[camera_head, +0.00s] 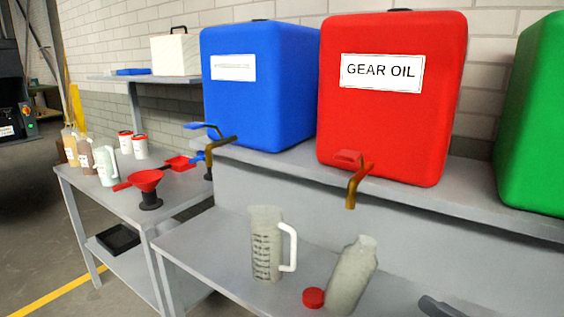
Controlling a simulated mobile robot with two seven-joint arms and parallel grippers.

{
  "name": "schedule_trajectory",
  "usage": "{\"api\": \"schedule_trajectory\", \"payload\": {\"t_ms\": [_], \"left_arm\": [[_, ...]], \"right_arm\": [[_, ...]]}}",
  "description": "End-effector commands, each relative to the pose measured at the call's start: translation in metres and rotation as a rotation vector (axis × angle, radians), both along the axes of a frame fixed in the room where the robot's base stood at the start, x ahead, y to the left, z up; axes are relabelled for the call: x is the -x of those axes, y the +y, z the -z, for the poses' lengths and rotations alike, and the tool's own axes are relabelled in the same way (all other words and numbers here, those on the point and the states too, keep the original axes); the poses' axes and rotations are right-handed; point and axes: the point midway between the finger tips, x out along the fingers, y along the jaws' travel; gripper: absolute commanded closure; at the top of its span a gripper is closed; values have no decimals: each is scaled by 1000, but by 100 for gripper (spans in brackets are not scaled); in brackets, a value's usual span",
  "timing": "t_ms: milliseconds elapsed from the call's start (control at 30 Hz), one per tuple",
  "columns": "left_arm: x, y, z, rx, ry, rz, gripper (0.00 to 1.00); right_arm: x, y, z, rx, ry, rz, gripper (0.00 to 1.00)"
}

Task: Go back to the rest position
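Neither of my grippers shows clearly in the head view. A dark grey piece (442,307) is cut off by the bottom edge at the right, and I cannot tell what it is. A clear measuring jug (266,245) with a white handle stands upright on the lower grey shelf (215,250). To its right is a pale bottle (350,275), which looks tilted in this view. A red cap (313,298) lies between them.
A red gear oil tank (390,115) with a brass tap (355,185), a blue tank (260,100) and a green tank (535,120) stand on the upper shelf. A side table (120,200) at left holds a red funnel (146,181), jugs and tubs.

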Motion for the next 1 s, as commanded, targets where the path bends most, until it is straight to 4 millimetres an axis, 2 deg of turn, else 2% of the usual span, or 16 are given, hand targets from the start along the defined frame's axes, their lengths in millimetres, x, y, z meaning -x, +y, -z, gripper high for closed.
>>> {"api": "schedule_trajectory", "payload": {"t_ms": [167, 367, 600, 700, 833, 1000], "left_arm": [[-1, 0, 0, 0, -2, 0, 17], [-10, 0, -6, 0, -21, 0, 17], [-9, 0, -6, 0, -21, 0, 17], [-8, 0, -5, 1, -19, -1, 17], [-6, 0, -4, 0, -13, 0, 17], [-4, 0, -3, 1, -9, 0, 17]], "right_arm": [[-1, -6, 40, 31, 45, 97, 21], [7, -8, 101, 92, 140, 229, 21], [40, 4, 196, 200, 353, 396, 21], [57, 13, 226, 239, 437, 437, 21], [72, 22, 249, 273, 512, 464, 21], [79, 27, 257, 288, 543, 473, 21]]}}
